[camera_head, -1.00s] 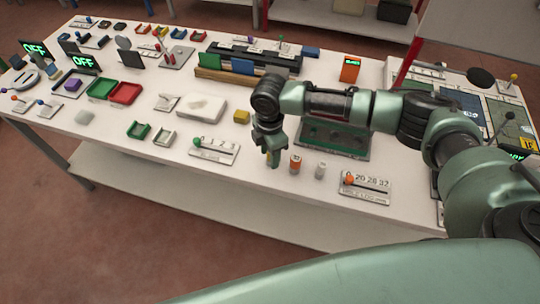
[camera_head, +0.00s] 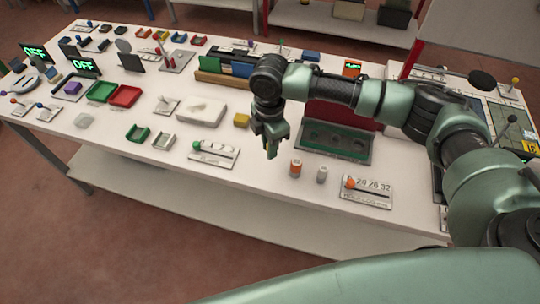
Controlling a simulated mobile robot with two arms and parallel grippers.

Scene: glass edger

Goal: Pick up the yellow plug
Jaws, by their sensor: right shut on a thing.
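My right gripper (camera_head: 271,147) points down above the front part of the white bench. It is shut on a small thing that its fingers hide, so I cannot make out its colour. No plug that is clearly yellow shows in the open. Two small upright cylinders stand right of and nearer than the gripper: an orange and white one (camera_head: 295,168) and a pale grey one (camera_head: 321,174). A yellow block (camera_head: 241,120) lies left of the gripper, apart from it. My left gripper is not in view.
A dark green tray with round holes (camera_head: 365,152) and a dark red panel (camera_head: 340,116) stand right of the gripper. Slider plates (camera_head: 214,154) and (camera_head: 366,191) lie along the front. A white block (camera_head: 201,112) and several small trays are to the left.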

